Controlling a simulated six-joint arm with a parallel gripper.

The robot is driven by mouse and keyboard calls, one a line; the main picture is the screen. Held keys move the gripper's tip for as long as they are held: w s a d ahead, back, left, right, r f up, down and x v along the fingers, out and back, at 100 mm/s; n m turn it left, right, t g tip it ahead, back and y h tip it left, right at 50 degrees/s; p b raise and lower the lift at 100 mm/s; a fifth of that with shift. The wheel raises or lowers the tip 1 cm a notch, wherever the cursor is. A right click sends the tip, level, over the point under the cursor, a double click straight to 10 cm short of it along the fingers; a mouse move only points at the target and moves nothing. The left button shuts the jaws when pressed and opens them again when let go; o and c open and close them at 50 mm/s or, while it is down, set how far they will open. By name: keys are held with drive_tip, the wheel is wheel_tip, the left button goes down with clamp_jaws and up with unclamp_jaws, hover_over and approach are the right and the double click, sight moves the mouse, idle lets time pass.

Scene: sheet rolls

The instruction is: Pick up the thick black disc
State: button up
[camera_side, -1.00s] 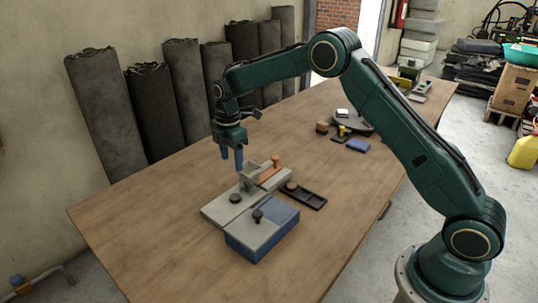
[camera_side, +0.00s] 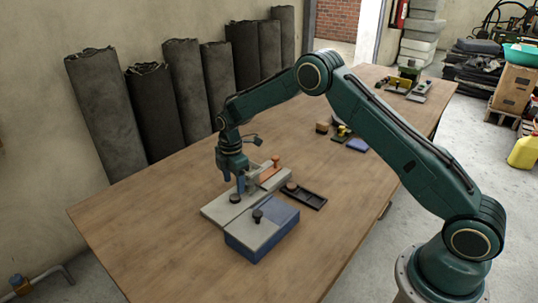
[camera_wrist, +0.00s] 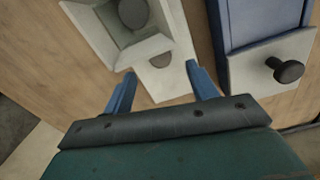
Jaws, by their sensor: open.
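A thick black disc (camera_side: 235,198) lies on the pale grey plate (camera_side: 218,208) in the side view. My gripper (camera_side: 234,187) is low over the plate, its blue fingers pointing down just behind and above the disc. In the wrist view my gripper (camera_wrist: 160,70) has its two fingers well apart with nothing held between them. A grey round face (camera_wrist: 160,62), partly covered by a pale block (camera_wrist: 92,22), shows between the fingertips. Another dark round face (camera_wrist: 132,13) shows in that block's hollow. I cannot tell which of these is the disc.
A blue box (camera_side: 268,236) with a black knob (camera_side: 257,215) stands in front of the plate; the knob also shows in the wrist view (camera_wrist: 287,69). An orange piece (camera_side: 270,174) and a black tray (camera_side: 316,201) are to the right. The table's left part is clear.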

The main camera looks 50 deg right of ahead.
sight(235, 196)
drive_tip(key=shift+f, duration=2.55)
drive_tip(key=c, duration=1.1)
drive_tip(key=shift+o, duration=0.2)
wheel_tip(235, 196, up, 20)
drive_tip(key=shift+s+f, duration=0.1)
